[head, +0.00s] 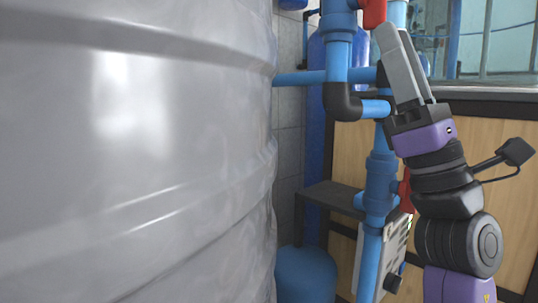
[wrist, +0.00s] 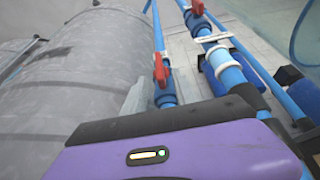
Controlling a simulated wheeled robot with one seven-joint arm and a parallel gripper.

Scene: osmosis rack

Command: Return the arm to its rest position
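My gripper (head: 392,32) is raised at the upper right of the head view, with its grey fingers pointing up and a little left. The two fingers lie close together from this angle, so I cannot tell whether they are shut. Nothing shows held between them. My purple wrist housing (wrist: 165,157) fills the bottom of the wrist view, with a small lit indicator on it. My arm reaches up from the lower right of the head view, in front of wooden panels.
A large grey ribbed tank (head: 130,150) fills the left and shows in the wrist view (wrist: 70,80). Blue pipes (head: 380,180) stand just left of my arm, with a red valve handle (head: 373,12) near the fingers. A dark shelf (head: 335,197) and a blue vessel (head: 305,275) sit lower.

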